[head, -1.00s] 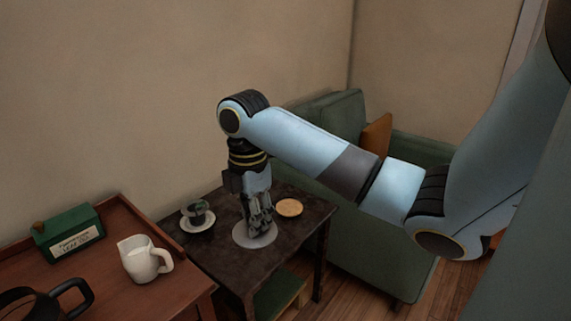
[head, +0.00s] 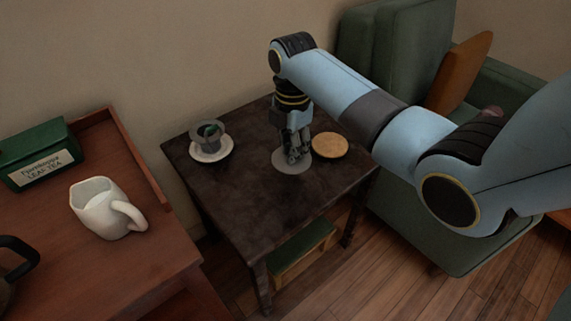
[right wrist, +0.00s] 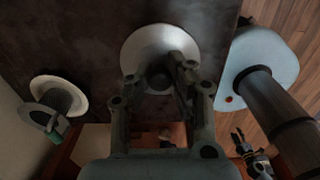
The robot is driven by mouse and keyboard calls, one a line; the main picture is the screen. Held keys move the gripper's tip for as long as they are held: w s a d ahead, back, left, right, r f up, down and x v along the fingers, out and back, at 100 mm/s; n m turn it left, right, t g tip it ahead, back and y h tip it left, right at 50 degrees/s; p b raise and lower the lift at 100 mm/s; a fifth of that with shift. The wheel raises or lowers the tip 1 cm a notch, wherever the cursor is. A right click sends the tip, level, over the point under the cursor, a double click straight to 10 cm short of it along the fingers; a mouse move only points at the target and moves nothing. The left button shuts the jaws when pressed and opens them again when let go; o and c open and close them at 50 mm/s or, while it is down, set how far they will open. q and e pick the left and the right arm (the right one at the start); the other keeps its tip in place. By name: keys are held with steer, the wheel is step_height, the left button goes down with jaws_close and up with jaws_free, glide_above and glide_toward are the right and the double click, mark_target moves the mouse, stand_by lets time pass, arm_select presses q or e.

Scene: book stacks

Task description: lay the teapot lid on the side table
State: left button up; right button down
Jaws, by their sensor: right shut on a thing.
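The teapot lid (head: 297,168) is a pale grey disc at the side table (head: 240,212), between the cup's saucer and a round tan disc. My right gripper (head: 296,155) points down from above and is shut on the lid's knob. In the right wrist view the lid (right wrist: 150,45) lies under the fingers, its dark knob between the tips. Whether the lid touches the tabletop I cannot tell. The dark teapot (head: 12,268) is cut off at the lower left. What looks like my left gripper (right wrist: 250,152) shows small and dark in the right wrist view.
A saucer (head: 225,157) holding a grey cup-like vessel stands left of the lid; the tan disc (head: 330,146) is close on its right. The side table's front is clear. A white jug (head: 100,208) and green tea box (head: 42,155) stand on the brown table. A green armchair (head: 385,55) is behind.

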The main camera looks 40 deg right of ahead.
steer(key=shift+w+f, duration=0.55)
steer(key=shift+w, duration=0.15)
steer(key=shift+w+a+f, duration=0.1)
steer(key=shift+w, duration=0.1)
steer(key=shift+f+b, duration=0.55)
steer(key=shift+f, duration=0.2)
step_height(320, 180, down, 2)
steer(key=shift+f+b, duration=0.25)
steer(key=shift+b, duration=0.25)
steer(key=shift+r, duration=0.1)
arm_select(q)
steer(key=shift+w+d+f, duration=0.1)
steer(key=shift+w+f, duration=0.15)
steer(key=shift+f, duration=0.4)
steer(key=shift+w+d+f, duration=0.1)
steer(key=shift+w+f, duration=0.15)
steer(key=shift+f, duration=0.35)
arm_select(e)
steer(key=c, duration=1.2)
jaws_free()
